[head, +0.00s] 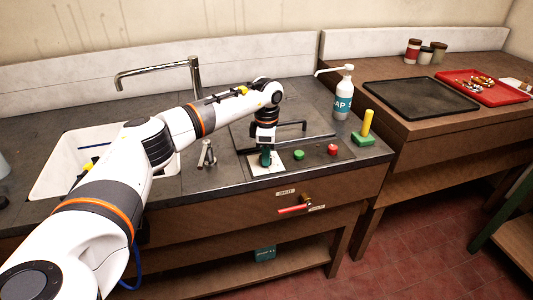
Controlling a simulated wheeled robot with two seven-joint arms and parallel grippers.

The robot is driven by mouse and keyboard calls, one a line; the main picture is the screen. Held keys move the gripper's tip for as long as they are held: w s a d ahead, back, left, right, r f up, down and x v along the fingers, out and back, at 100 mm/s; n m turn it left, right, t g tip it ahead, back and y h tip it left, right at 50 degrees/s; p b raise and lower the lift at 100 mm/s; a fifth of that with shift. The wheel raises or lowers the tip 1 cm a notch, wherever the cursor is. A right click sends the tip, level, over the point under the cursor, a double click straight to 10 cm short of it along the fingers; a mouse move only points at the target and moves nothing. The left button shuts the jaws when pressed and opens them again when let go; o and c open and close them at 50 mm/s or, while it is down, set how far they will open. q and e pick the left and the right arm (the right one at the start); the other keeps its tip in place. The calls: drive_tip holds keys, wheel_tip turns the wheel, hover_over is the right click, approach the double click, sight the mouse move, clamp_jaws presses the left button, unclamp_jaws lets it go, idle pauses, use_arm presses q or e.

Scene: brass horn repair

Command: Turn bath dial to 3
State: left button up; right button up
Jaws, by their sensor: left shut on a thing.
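My left gripper (266,158) points straight down over a white square plate (282,167) at the front of the dark counter. It is shut on the bath dial, which stands on this plate. The fingers hide most of the dial, so its pointer and marks cannot be read. A flat dark lid (313,132) with a bar handle lies behind the gripper. My right gripper is out of view.
A green button (299,155) and a red button (332,150) sit just right of the plate. A soap bottle (343,100) and a green block with a yellow peg (365,131) stand further right. A tap lever (206,154) stands left, beside the sink (60,166).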

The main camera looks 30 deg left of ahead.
use_arm(q)
drive_tip(key=m, duration=0.6)
drive_tip(key=shift+r+b, duration=0.1)
drive_tip(key=shift+b, duration=0.2)
drive_tip(key=m, duration=0.5)
drive_tip(key=shift+m, duration=0.4)
drive_tip(key=o, duration=1)
drive_tip(key=shift+s, duration=0.1)
wheel_tip(320, 180, up, 12)
drive_tip(key=shift+f+b, duration=0.1)
drive_tip(key=shift+b, duration=0.85)
